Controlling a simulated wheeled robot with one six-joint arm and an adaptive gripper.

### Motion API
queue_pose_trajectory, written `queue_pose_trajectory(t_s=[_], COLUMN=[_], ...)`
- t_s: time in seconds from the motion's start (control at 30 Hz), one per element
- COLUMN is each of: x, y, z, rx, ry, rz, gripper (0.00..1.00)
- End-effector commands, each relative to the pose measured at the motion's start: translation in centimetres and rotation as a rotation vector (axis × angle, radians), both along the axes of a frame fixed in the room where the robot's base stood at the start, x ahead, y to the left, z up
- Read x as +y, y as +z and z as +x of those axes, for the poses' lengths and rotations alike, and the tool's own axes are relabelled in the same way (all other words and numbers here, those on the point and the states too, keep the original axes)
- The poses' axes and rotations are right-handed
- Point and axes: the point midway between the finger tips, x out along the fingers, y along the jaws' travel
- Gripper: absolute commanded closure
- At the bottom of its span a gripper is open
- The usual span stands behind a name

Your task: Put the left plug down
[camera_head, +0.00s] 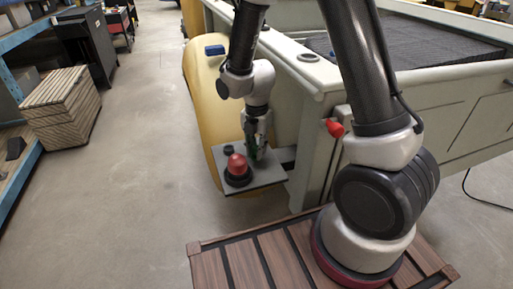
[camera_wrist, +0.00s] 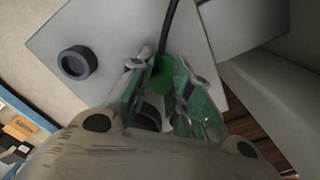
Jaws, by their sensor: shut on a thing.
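My gripper (camera_head: 255,154) is low over a small grey shelf (camera_head: 268,176) on the side of the machine. In the wrist view, my gripper (camera_wrist: 162,88) is shut on a green plug (camera_wrist: 162,71), with a dark cable (camera_wrist: 171,22) running up beside it. The fingers hide much of the plug, and I cannot tell whether it touches the shelf. A black ring-shaped socket (camera_head: 228,150) stands on the shelf; it also shows in the wrist view (camera_wrist: 77,62). A red domed plug (camera_head: 237,166) sits in a black base at the shelf's front left.
A yellow rounded housing (camera_head: 205,110) stands behind the shelf, and the machine's pale body (camera_head: 315,165) is to its right. A red knob (camera_head: 334,128) sticks out there. Open floor (camera_head: 120,180) lies to the left, with slatted crates (camera_head: 62,105) beyond.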

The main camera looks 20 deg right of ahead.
Motion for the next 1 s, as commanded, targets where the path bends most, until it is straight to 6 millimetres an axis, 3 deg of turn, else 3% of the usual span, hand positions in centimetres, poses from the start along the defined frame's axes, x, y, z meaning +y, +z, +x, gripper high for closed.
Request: queue_pose_trajectory(t_s=[0.03, 0.07, 0.17, 0.57, 1.0], x=[0.0, 0.0, 0.0, 0.0, 0.0], y=[-0.2, -0.1, -0.1, 0.7, 9.8], z=[0.0, 0.0, 0.0, 0.0, 0.1], rx=[0.001, 0.001, 0.001, -0.001, -0.004], ry=[0.0, 0.0, 0.0, 0.0, 0.0], rz=[0.0, -0.001, -0.001, 0.0, 0.001], gripper=[0.96, 0.75, 0.59, 0.59, 0.59])
